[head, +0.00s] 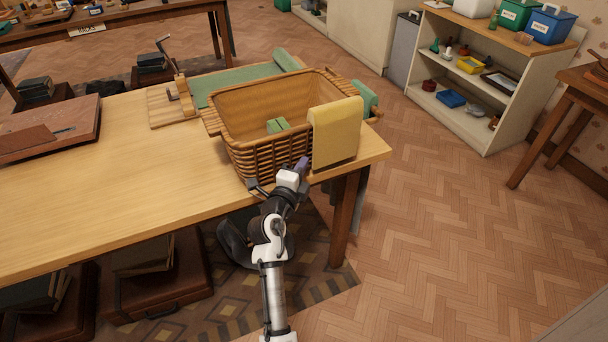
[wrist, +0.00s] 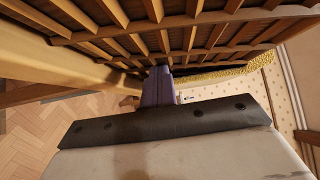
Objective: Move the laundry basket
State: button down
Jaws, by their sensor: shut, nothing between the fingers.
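The laundry basket (head: 262,150) is a brown woven basket standing on the right end of a wooden table (head: 140,190). A green item (head: 277,126) lies inside it and a yellow cloth (head: 336,135) hangs over its right front corner. My gripper (head: 302,166) is at the near side of the basket, by the table's front edge and just left of the yellow cloth. In the wrist view, the basket's slats (wrist: 190,40) fill the top, close to the purple fingers of my gripper (wrist: 158,85). The fingers look shut and empty. I cannot tell whether they touch the basket.
Behind the basket lies a green roll (head: 240,82), and a small wooden stand (head: 172,100) is left of it. A board (head: 50,130) lies at the table's left. Cases (head: 160,290) sit under the table. The floor (head: 440,230) to the right is clear, up to white shelves (head: 490,80).

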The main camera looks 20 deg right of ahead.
jog(key=w+b, duration=1.2)
jog(key=b, duration=0.1)
jog(key=shift+a+f, duration=0.25)
jog(key=shift+a, duration=0.05)
jog(key=shift+w+r, duration=0.2)
jog(key=shift+w, duration=0.25)
jog(key=shift+s+d, duration=0.1)
jog(key=shift+s, duration=0.05)
